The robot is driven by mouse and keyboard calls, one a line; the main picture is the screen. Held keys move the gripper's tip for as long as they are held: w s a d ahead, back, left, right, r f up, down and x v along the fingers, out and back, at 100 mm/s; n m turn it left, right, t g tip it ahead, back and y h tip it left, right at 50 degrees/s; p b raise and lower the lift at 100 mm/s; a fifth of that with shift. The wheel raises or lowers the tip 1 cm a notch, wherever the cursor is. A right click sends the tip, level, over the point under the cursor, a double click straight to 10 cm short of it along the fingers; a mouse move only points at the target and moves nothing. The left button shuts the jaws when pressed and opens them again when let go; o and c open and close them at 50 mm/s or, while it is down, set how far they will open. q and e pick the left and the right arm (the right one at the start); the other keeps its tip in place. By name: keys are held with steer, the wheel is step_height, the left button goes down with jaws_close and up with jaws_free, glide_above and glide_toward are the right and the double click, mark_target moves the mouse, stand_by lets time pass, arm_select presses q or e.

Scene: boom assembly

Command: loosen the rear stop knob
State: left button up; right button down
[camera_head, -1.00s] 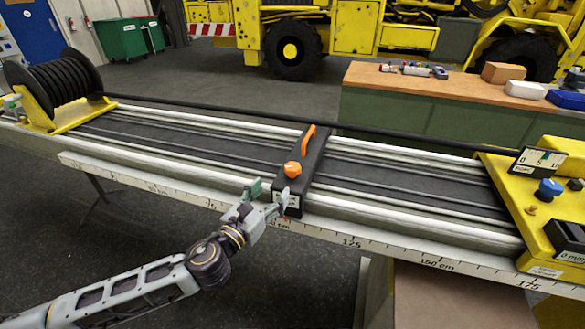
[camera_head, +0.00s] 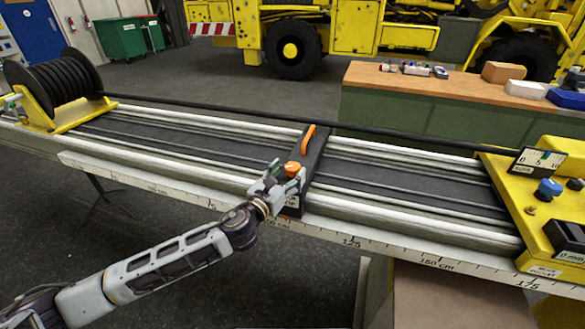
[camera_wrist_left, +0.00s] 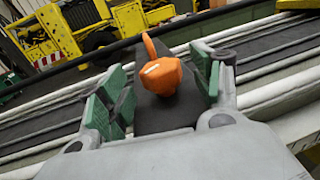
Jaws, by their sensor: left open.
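The rear stop is a dark block across the long rail bed, with an orange lever (camera_head: 308,138) at its far end. Its orange knob (camera_head: 292,169) is near the front end and also shows large in the left wrist view (camera_wrist_left: 165,75). My left gripper (camera_head: 287,178) is at the knob. In the left wrist view its green-padded fingers (camera_wrist_left: 160,95) stand open on either side of the knob, with a gap to each pad. It holds nothing. My right gripper is not seen.
A black cable reel (camera_head: 60,82) on a yellow stand is at the left end. A yellow housing (camera_head: 545,215) with a gauge and blue knob is at the right end. A black cable runs along the far side. A workbench (camera_head: 440,85) with small items stands behind.

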mark_target(293, 173)
arm_select(q)
steer(key=shift+x, duration=1.55)
steer(key=shift+w, duration=0.15)
steer(key=c, duration=1)
steer(key=shift+n+t+y, duration=0.3)
steer(key=shift+y, duration=0.1)
steer(key=n+y+p, duration=0.2)
steer(key=y, duration=0.1)
steer(key=n+t+y+p, duration=0.1)
steer(key=n+y+p, duration=0.1)
steer(key=y, duration=0.1)
steer(key=shift+d+r+t+y, duration=0.1)
steer(key=shift+t+y, duration=0.2)
steer(key=shift+n+y+p, duration=0.45)
steer(key=shift+n+y, duration=0.35)
steer(key=shift+y, duration=0.2)
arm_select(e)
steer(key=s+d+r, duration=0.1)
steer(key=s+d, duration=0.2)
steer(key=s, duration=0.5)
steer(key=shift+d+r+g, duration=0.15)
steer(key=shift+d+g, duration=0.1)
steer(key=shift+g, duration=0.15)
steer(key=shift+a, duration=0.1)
